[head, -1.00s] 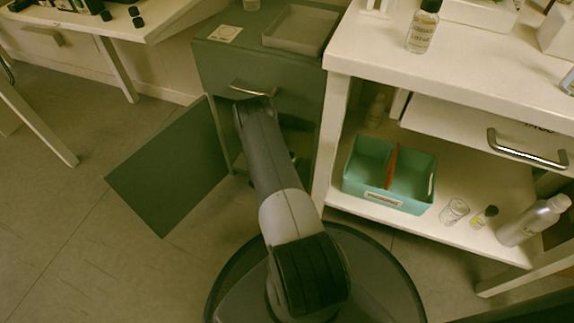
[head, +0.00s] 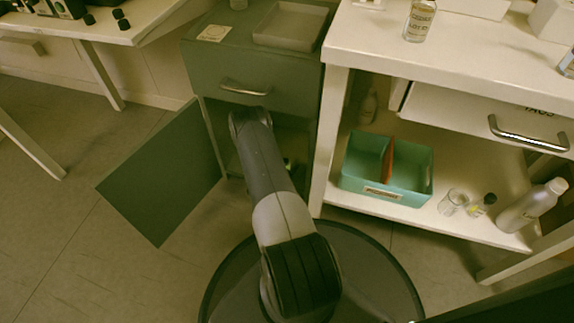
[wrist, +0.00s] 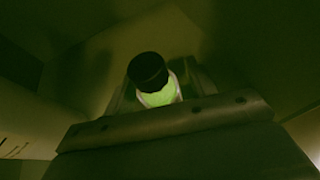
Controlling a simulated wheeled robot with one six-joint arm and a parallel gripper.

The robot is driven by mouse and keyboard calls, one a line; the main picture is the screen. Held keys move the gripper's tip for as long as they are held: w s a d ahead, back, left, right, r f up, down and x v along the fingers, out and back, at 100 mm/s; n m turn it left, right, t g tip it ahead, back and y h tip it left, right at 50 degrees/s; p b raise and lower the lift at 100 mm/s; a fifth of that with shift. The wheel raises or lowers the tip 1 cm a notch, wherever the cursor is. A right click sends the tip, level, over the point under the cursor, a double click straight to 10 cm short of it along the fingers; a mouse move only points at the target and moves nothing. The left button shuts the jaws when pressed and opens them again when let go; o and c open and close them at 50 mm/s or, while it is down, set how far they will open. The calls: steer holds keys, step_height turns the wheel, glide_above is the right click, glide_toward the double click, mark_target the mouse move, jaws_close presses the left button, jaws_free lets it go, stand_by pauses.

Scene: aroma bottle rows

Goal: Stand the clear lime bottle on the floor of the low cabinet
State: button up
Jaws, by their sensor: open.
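The clear lime bottle (wrist: 160,94) shows in the wrist view with a black cap and bright green contents. It looks upright, between the fingers of my gripper (wrist: 160,86). The gripper is open around it, and its body hides the bottle's lower part. I cannot tell whether a finger touches the bottle or what lies under its base. In the head view my arm reaches into the low cabinet (head: 215,65), a dark green unit with a drawer above an open compartment.
The cabinet's door (head: 160,172) stands swung open to the left. A white bench on the right holds a teal bin (head: 355,182), a glass beaker (head: 453,201), a small dark-capped bottle (head: 481,206) and a silver bottle (head: 532,206) on its lower shelf. A pale object (wrist: 32,125) stands left in the wrist view.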

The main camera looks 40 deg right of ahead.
steer(key=shift+r, duration=0.1)
steer(key=shift+a+r, duration=0.25)
steer(key=shift+a, duration=0.05)
steer(key=p+v, duration=0.4)
steer(key=v, duration=0.7)
steer(key=shift+s+a, duration=0.2)
